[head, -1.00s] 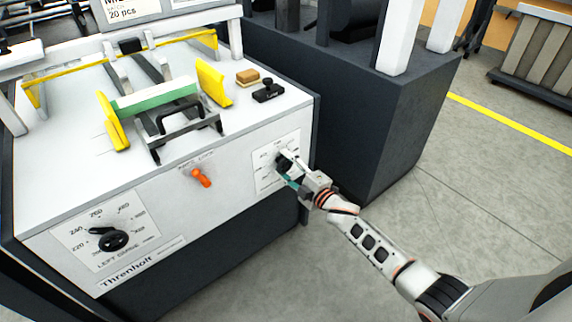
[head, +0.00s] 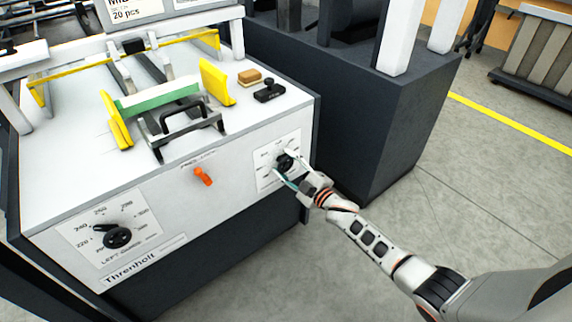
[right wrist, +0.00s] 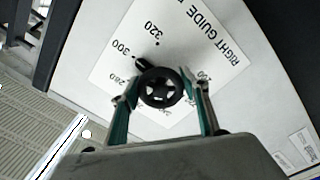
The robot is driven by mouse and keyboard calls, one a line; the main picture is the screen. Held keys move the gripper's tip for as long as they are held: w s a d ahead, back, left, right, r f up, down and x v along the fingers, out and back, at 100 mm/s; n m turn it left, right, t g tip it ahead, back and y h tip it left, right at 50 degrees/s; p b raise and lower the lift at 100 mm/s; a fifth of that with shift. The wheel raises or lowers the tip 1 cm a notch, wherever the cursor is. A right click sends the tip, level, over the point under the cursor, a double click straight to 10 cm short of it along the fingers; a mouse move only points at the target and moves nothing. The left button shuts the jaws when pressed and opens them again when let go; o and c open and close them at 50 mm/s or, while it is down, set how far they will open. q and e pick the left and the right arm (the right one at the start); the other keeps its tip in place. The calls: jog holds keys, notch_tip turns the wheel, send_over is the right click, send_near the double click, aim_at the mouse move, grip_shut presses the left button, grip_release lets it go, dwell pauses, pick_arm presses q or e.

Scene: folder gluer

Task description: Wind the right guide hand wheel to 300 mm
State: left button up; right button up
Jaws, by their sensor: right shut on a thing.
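The right guide hand wheel (right wrist: 160,88) is a small black spoked wheel on a white dial plate (right wrist: 205,62), marked RIGHT GUIDE. In the right wrist view its black pointer knob points to the upper left, about at the 300 mark, with 320 beyond and 280 below. My right gripper (right wrist: 162,96) has its teal-lined fingers on either side of the wheel and is shut on it. In the head view the wheel (head: 285,161) is partly hidden by my right gripper (head: 291,171). My left gripper is not in view.
The left guide wheel (head: 117,237) sits on its own dial at the panel's left. An orange lever (head: 203,177) juts out between the dials. Yellow guides (head: 217,82), a stamp (head: 269,91) and a sponge-like block (head: 249,76) are on top. A dark cabinet (head: 385,120) stands close behind my right arm.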

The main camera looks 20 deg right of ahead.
jog(key=o, duration=1.1)
jog(key=shift+s, duration=0.1)
jog(key=v, duration=1.1)
jog(key=shift+s+d, duration=0.15)
jog(key=shift+s, duration=0.25)
